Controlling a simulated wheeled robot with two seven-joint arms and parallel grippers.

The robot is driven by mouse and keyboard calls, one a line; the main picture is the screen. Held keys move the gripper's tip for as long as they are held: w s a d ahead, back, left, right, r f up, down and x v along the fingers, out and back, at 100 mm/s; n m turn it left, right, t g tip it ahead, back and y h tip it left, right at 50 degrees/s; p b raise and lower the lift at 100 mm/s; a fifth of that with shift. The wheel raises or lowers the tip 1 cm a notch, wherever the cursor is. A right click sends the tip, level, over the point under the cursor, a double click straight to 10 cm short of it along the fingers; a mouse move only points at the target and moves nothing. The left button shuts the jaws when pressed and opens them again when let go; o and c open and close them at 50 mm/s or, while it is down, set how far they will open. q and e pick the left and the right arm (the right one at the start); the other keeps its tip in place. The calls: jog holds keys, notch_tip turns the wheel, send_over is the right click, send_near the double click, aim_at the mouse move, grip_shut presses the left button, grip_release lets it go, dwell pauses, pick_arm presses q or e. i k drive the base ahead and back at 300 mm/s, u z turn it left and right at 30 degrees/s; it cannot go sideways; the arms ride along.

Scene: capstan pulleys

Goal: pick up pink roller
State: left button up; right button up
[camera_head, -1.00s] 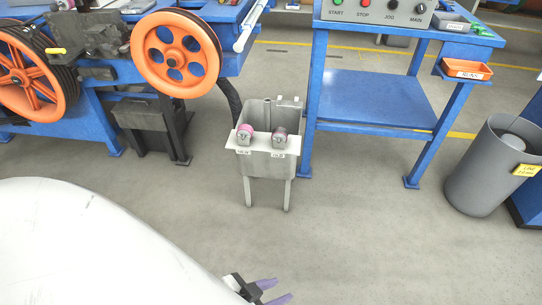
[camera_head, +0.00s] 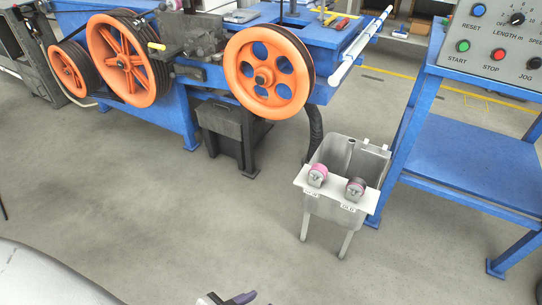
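The pink roller (camera_head: 318,173) sits on a pale shelf plate (camera_head: 330,197) at the front of a grey metal bin on legs (camera_head: 350,160). A darker roller (camera_head: 355,187) sits beside it, to its right. One of my grippers (camera_head: 232,299) shows only as purple-grey fingertips at the bottom edge, well below and left of the rollers and apart from them. Which arm it belongs to and its opening cannot be made out. No other gripper shows.
A blue machine with orange pulley wheels (camera_head: 267,72) stands behind and left of the bin. A blue table (camera_head: 470,150) with a control panel (camera_head: 497,40) stands to the right. The grey floor (camera_head: 170,220) in front is clear.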

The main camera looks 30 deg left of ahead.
aim_at(317, 171)
jog(key=u, duration=0.25)
jog(key=i, duration=1.1)
jog(key=z, duration=0.25)
